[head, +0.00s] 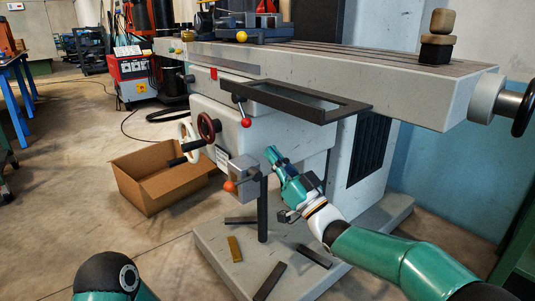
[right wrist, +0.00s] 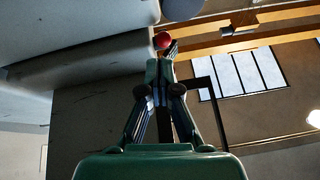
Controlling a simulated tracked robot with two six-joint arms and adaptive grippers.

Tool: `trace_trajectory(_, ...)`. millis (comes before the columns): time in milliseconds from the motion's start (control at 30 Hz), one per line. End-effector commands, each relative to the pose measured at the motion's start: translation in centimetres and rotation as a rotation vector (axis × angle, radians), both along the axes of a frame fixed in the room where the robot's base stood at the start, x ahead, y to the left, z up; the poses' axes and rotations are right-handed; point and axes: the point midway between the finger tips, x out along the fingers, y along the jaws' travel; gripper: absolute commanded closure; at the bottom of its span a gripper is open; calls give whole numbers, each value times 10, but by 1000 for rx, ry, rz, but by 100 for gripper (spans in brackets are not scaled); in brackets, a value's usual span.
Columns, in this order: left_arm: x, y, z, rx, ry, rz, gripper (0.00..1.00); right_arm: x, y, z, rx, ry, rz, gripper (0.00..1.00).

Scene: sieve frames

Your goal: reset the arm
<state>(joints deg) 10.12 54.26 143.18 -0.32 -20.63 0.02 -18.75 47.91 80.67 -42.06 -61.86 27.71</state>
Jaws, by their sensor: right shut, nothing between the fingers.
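My right gripper (head: 272,156) is shut and empty in the head view, in front of the grey machine body and below the dark rectangular frame (head: 345,108). In the right wrist view its fingers (right wrist: 160,72) come together, with a red ball knob (right wrist: 162,40) beyond the tips. The dark frame sticks out along the front edge of the machine table and looks open in the middle. My left gripper is out of the head view; only part of my left arm shows at the bottom left.
Several dark bars (head: 270,281) and a brass-coloured bar (head: 235,249) lie on the machine's base plate (head: 212,256). A cardboard box (head: 150,203) stands on the floor at left. The machine table (head: 390,84) carries stacked blocks (head: 437,40). Handwheels and red-knobbed levers stick out near my right gripper.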

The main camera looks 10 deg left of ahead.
Motion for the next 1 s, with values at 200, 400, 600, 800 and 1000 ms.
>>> trace_trajectory(200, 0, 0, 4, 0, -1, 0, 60, -4, -12, -12, 1, 1, 0, 100)
trace_trajectory(400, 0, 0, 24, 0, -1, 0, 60, 23, -65, -38, -9, 80, -78, 100)
trace_trajectory(600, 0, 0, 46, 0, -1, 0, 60, 32, -136, -157, -29, 434, -215, 100)
trace_trajectory(800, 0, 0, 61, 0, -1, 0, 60, -18, -192, -291, -112, 859, -357, 100)
trace_trajectory(1000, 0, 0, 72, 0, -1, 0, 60, -125, -222, -397, -242, 1285, -426, 100)
